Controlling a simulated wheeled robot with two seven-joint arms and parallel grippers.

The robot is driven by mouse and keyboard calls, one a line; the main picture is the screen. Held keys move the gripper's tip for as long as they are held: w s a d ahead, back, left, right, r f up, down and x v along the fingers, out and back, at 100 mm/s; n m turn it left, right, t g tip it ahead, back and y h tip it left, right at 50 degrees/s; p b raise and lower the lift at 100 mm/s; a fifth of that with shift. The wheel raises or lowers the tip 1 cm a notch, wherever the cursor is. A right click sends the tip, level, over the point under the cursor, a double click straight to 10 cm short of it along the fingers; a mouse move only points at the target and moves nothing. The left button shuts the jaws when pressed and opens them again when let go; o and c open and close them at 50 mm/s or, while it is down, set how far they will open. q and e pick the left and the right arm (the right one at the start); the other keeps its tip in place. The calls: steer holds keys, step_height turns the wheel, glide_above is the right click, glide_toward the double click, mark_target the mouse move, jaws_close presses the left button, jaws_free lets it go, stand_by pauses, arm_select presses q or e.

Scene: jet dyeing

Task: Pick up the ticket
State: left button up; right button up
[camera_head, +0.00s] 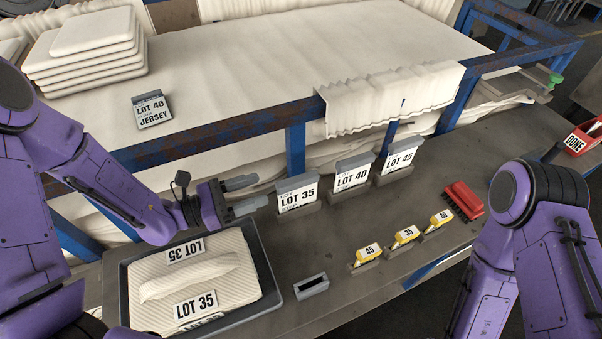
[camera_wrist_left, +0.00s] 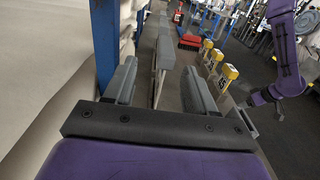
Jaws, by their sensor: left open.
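Three tickets stand upright in grey holders in a row on the bench: LOT 35 (camera_head: 297,196), LOT 40 (camera_head: 352,177) and LOT 45 (camera_head: 399,160). My left gripper (camera_head: 252,194) is open and empty just left of the LOT 35 ticket, its fingers pointing towards it. In the left wrist view the two fingers (camera_wrist_left: 160,84) are apart, with the row of tickets seen nearly edge-on ahead between them. Another ticket, LOT 40 JERSEY (camera_head: 152,111), leans on the white cloth at the upper left.
A dark tray (camera_head: 263,262) holds a folded cream cloth with LOT 35 labels. A small empty slotted holder (camera_head: 311,286) stands right of it. Yellow tags (camera_head: 404,236), a red brush-like block (camera_head: 462,201) and a red DONE bin (camera_head: 582,138) lie further right. A blue rail (camera_head: 230,128) runs behind.

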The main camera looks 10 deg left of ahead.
mark_target(291, 181)
arm_select(q)
steer(key=x, duration=0.2)
steer(key=p+x, duration=0.1)
steer(key=x, duration=0.2)
steer(key=p+x, duration=0.1)
steer(key=x, duration=0.2)
steer(key=shift+s+d+r, duration=0.15)
steer(key=shift+s+d, duration=0.15)
steer(key=shift+d, duration=0.05)
steer(key=shift+w+d, duration=0.15)
steer(key=shift+d, duration=0.3)
jaws_close()
arm_select(e)
steer(key=shift+s+r, duration=0.25)
steer(key=shift+r, duration=0.3)
steer(key=shift+s+r, duration=0.2)
steer(key=shift+r, duration=0.35)
